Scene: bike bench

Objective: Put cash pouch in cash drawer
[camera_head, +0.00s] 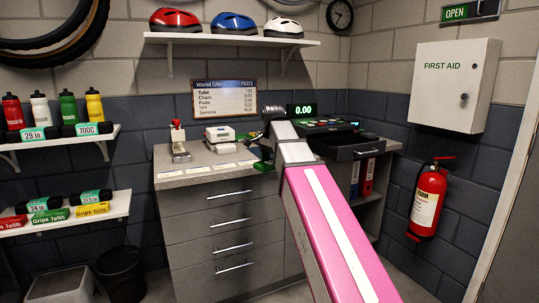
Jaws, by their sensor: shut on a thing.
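My arm reaches from the bottom edge to the counter, and my gripper (267,152) is at its far end, low over the counter top, partly hidden by the arm's own links. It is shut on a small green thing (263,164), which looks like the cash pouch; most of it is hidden. The cash drawer (366,146) is a black drawer under the register (326,125) and stands pulled out, to the right of my gripper. Its inside shows only as a dark, shallow opening.
The counter (187,177) carries a card terminal (220,134), a small red-topped stand (179,143) and several paper slips. The register's display (301,110) stands behind my wrist. A fire extinguisher (427,201) hangs at right.

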